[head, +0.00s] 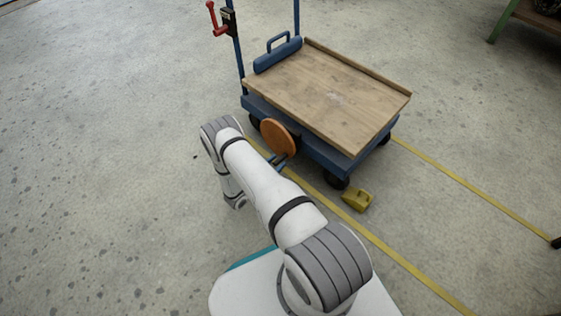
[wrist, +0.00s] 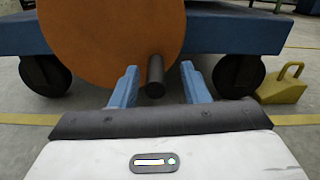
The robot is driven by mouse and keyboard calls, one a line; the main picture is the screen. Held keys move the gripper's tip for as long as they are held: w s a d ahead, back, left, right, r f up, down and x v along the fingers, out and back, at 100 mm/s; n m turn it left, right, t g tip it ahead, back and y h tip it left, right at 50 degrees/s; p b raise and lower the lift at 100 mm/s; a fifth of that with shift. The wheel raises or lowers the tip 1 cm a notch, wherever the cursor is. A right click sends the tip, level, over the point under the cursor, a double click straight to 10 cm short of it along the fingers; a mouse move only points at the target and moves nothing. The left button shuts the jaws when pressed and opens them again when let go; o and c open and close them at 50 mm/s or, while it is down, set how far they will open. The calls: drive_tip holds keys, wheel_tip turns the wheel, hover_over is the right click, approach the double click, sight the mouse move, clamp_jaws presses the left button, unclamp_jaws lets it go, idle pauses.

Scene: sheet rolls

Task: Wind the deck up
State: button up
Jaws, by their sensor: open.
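The cart's wooden deck (head: 330,95) sits low and level on a blue frame (head: 325,152). An orange disc-shaped wheel (head: 278,137) is on the cart's near side. In the wrist view the wheel (wrist: 110,40) fills the upper middle, and a short dark handle peg (wrist: 155,75) sticks out from its lower right part towards me. My gripper (wrist: 159,67) is open, with one blue finger on each side of the peg in the picture. I cannot tell how deep the peg is between the fingers. In the head view my gripper (head: 280,161) is just in front of the wheel.
A yellow wheel chock (head: 357,200) lies on the floor by the cart's near right caster (head: 336,182). A red crank-shaped lever (head: 216,20) is on the cart's left post. A blue handled bar (head: 278,54) lies at the deck's left end. Yellow floor lines run alongside; the left floor is clear.

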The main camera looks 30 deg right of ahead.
drive_tip(key=shift+b+x, duration=0.3)
drive_tip(key=shift+x, duration=1.1)
drive_tip(key=shift+c, duration=0.4)
drive_tip(key=shift+s, duration=0.15)
drive_tip(key=c, duration=0.8)
drive_tip(key=shift+s, duration=0.1)
clamp_jaws()
